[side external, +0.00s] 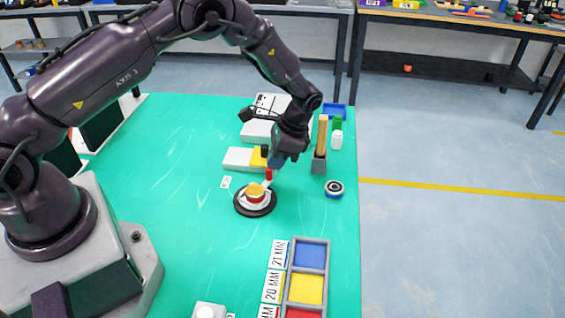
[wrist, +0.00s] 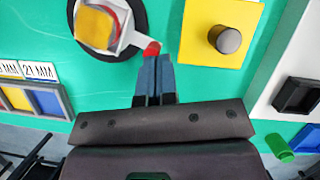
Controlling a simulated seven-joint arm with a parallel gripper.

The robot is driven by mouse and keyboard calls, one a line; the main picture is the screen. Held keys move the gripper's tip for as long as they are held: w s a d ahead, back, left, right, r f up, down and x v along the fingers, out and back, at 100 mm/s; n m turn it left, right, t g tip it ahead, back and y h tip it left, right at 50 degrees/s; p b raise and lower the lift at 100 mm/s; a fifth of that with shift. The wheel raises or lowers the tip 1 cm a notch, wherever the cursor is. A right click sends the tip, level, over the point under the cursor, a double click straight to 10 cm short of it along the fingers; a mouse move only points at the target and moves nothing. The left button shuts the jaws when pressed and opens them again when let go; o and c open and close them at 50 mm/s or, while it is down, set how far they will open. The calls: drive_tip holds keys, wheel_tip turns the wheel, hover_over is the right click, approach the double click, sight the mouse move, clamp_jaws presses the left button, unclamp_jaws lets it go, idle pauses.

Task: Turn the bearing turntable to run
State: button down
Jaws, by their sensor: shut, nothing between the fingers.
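The bearing turntable (side external: 242,207) is a round black base with a white top, and a red and yellow piece sits at its centre. Its white arm ends in a red tip (side external: 268,174), pointing up and right in the side view. In the wrist view the turntable (wrist: 139,14) is at the top left, with the red tip (wrist: 152,48) at the fingertips. My gripper (side external: 273,163) is shut and empty, fingers down, right at the red tip. In the wrist view the gripper's blue-grey fingers (wrist: 153,62) are together. I cannot tell whether they touch the tip.
A small white label (side external: 225,183) lies left of the turntable; its text is too small to read. A grey-white box with a yellow part and black knob (wrist: 225,39) stands close beside my fingers. A bin tray (side external: 309,270) lies nearer the camera. The mat's left middle is clear.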

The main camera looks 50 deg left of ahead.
drive_tip(key=shift+s+a+n+h, duration=0.2)
drive_tip(key=shift+a+n, duration=0.25)
drive_tip(key=shift+n, duration=0.2)
drive_tip(key=shift+s+a+n+h, duration=0.2)
drive_tip(key=shift+a+n, duration=0.2)
drive_tip(key=shift+n, duration=0.25)
drive_tip(key=shift+s+a+n+g+h, duration=0.15)
drive_tip(key=shift+s+a+n+h, duration=0.25)
drive_tip(key=shift+n, duration=0.45)
drive_tip(key=shift+s+a+n+g+h, duration=0.15)
drive_tip(key=shift+s+a+n+h, duration=0.3)
drive_tip(key=shift+n, duration=0.4)
idle(1.0)
drive_tip(key=shift+s+a+n+h, duration=0.2)
drive_tip(key=shift+s+a+n, duration=0.15)
drive_tip(key=shift+n, duration=0.3)
drive_tip(key=shift+s+a+n+h, duration=0.15)
drive_tip(key=shift+s+a+n, duration=0.15)
drive_tip(key=shift+n, duration=0.35)
idle(0.6)
drive_tip(key=shift+s+a+n+h, duration=0.25)
drive_tip(key=shift+s+n, duration=0.25)
drive_tip(key=shift+n, duration=0.25)
drive_tip(key=shift+s+a+n+h, duration=0.1)
drive_tip(key=shift+s+n+h, duration=0.15)
drive_tip(key=shift+s+n, duration=0.35)
idle(0.8)
